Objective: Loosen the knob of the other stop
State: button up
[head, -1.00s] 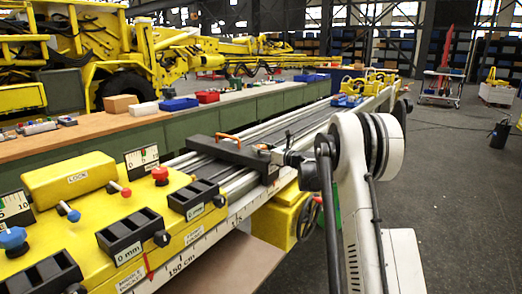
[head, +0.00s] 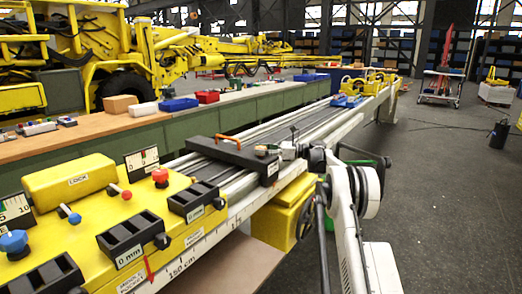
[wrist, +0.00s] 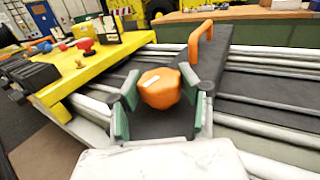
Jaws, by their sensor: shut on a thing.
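The stop is a dark block (head: 235,159) lying across the rails of the long bench, with an orange handle (head: 228,141) on top. It also shows in the wrist view, with its handle (wrist: 201,40) beyond the knob. The orange knob (wrist: 160,88), with a small white mark, is at the block's near end. My gripper (wrist: 158,95) has its green-padded fingers on either side of the knob and is shut on it. In the head view my gripper (head: 283,151) is at the block's right end, where the knob is small and mostly hidden.
A yellow console (head: 115,215) with black blocks, knobs and levers stands at the left end of the rails. Blue parts (head: 346,101) and yellow parts (head: 368,82) sit farther along. The rails between are clear.

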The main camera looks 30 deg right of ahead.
jog(key=shift+n+g+y, duration=0.3)
jog(key=shift+n+g, duration=0.1)
jog(key=shift+g, duration=0.2)
jog(key=o, duration=1.2)
jog(key=shift+a, duration=0.1)
jog(key=shift+o, duration=0.2)
jog(key=v, duration=1.2)
jog(key=shift+a, duration=0.1)
